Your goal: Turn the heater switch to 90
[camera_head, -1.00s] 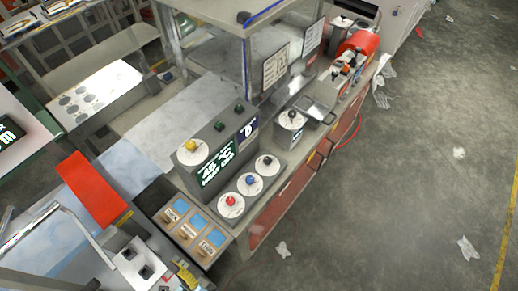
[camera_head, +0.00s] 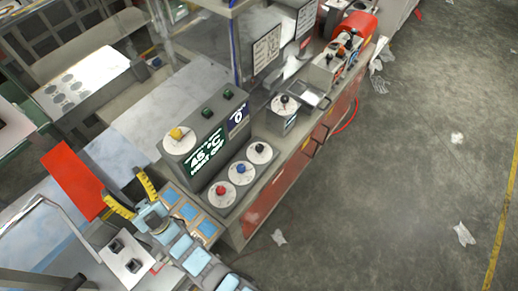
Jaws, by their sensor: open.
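The grey control box (camera_head: 208,130) has a green display (camera_head: 205,150) that appears to read 45 °C, with smaller words below. A yellow knob (camera_head: 176,134) sits on a white dial on the box's left top. In front are dials with a red knob (camera_head: 221,190), a blue knob (camera_head: 241,169) and a black knob (camera_head: 260,148). I cannot tell from labels which is the heater switch. My gripper (camera_head: 122,184), with yellow-and-black fingers, is open and empty at lower left, apart from the knobs. My blue-and-grey arm covers part of the panel below the box.
A red panel (camera_head: 74,180) lies left of my gripper. A separate unit with a black-knobbed dial (camera_head: 285,101) stands right of the box. A glass-sided frame with a blue-edged post (camera_head: 234,45) rises behind. The floor (camera_head: 400,190) at right is mostly clear.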

